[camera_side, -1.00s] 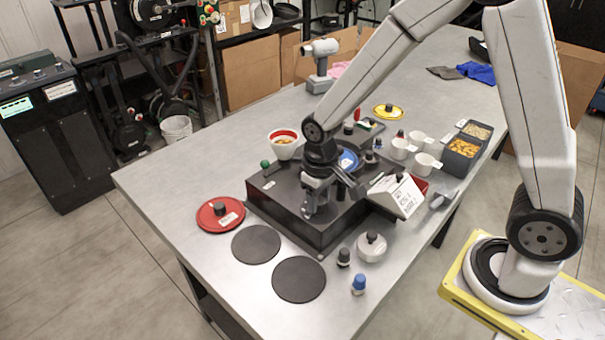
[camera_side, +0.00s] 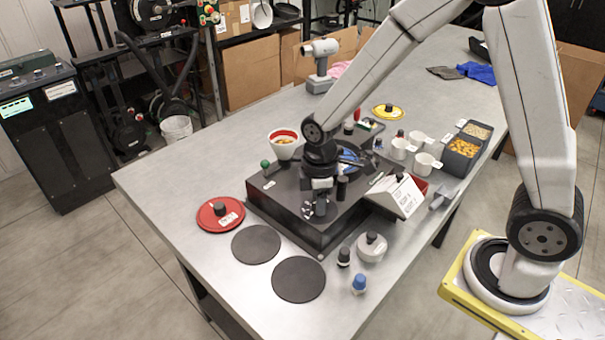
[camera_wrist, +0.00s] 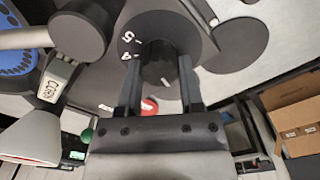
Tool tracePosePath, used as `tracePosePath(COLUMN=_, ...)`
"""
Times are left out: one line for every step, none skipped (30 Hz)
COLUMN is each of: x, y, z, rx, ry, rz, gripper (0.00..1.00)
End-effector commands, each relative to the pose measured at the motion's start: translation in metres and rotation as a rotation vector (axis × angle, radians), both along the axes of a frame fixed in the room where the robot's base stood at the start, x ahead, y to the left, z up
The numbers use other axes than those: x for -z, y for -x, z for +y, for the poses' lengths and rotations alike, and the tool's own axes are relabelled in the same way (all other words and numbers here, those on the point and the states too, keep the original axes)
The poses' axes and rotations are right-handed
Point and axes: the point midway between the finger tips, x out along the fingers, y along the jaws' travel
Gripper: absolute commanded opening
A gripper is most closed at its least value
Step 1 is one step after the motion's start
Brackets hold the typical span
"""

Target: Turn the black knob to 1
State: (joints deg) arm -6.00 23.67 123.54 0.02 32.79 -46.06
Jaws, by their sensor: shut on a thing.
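The black knob (camera_wrist: 158,62) sits on a round dark dial (camera_wrist: 165,25) in the wrist view, where white numerals 4 and 5 show at the left. A short pale mark shows at the knob's lower edge; I cannot tell which numeral it points to. My gripper (camera_wrist: 160,80) is shut on the knob, with one finger on each side. In the side view my gripper (camera_side: 320,210) points down at the top of the black machine box (camera_side: 275,212), and the knob cannot be made out there.
A white hopper-like box with a label (camera_side: 400,196) stands close at the right of the machine. A red-rimmed bowl (camera_side: 284,142) and a green-topped lever (camera_side: 265,164) are behind left. A red lid (camera_side: 207,222) and two dark discs (camera_side: 298,280) lie in front. The table's left part is clear.

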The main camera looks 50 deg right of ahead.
Motion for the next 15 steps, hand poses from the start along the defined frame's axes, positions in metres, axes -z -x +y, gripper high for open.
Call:
tracePosePath(x=-0.0002, y=0.0008, z=-0.0002, rx=-0.021, ry=0.001, rz=0.002, gripper=0.0)
tracePosePath(x=-0.0002, y=0.0008, z=-0.0002, rx=-0.034, ry=0.001, rz=0.002, gripper=0.0)
tracePosePath(x=-0.0002, y=0.0008, z=-0.0002, rx=-0.047, ry=0.001, rz=0.002, gripper=0.0)
tracePosePath(x=-0.0002, y=0.0008, z=-0.0002, rx=-0.057, ry=0.001, rz=0.002, gripper=0.0)
tracePosePath(x=-0.0002, y=0.0008, z=-0.0002, rx=-0.065, ry=0.001, rz=0.002, gripper=0.0)
tracePosePath(x=-0.0002, y=0.0008, z=-0.0001, rx=-0.073, ry=0.001, rz=0.002, gripper=0.0)
tracePosePath(x=-0.0002, y=0.0009, z=-0.0002, rx=-0.078, ry=0.001, rz=0.002, gripper=0.0)
tracePosePath(x=-0.0002, y=0.0009, z=-0.0002, rx=-0.082, ry=0.001, rz=0.002, gripper=0.0)
tracePosePath(x=-0.0002, y=0.0009, z=-0.0002, rx=-0.087, ry=0.001, rz=0.002, gripper=0.0)
tracePosePath(x=-0.0002, y=0.0008, z=-0.0002, rx=-0.089, ry=0.001, rz=0.002, gripper=0.0)
tracePosePath(x=-0.0002, y=0.0008, z=-0.0002, rx=-0.091, ry=0.001, rz=0.002, gripper=0.0)
tracePosePath(x=-0.0001, y=0.0008, z=-0.0002, rx=-0.092, ry=0.001, rz=0.002, gripper=0.0)
tracePosePath(x=-0.0001, y=0.0008, z=-0.0002, rx=-0.092, ry=0.001, rz=0.002, gripper=0.0)
tracePosePath(x=-0.0001, y=0.0008, z=-0.0002, rx=-0.093, ry=0.001, rz=0.002, gripper=0.0)
tracePosePath(x=-0.0001, y=0.0008, z=-0.0002, rx=-0.093, ry=0.001, rz=0.002, gripper=0.0)
